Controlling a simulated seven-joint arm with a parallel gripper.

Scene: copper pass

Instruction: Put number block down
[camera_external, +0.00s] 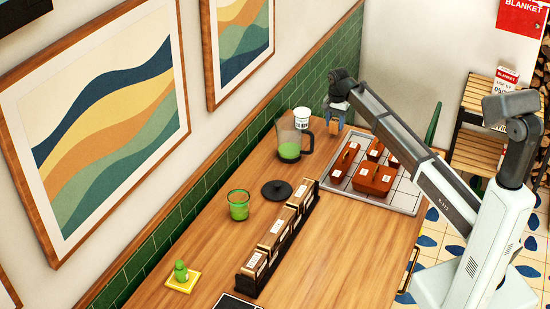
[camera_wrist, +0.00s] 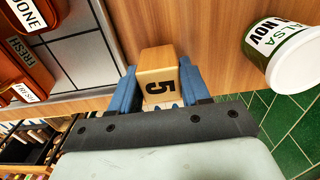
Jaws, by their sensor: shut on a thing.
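The number block (camera_wrist: 158,78) is a light wooden block with a black 5 on its face. In the wrist view my gripper (camera_wrist: 160,85) has its blue fingers on both sides of the block, shut on it. In the external view my gripper (camera_external: 337,122) is at the far end of the wooden counter (camera_external: 215,210), between the white tub and the tiled tray. The block is hardly visible there. I cannot tell whether the block touches the counter.
A white tub (camera_wrist: 295,55) stands close to the right in the wrist view. A tiled tray (camera_external: 400,203) with several red-brown containers lies on the other side. A glass jug (camera_external: 290,138) with green liquid and a black-framed rack (camera_external: 280,240) stand on the counter. Green tiles (camera_external: 345,65) line the wall.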

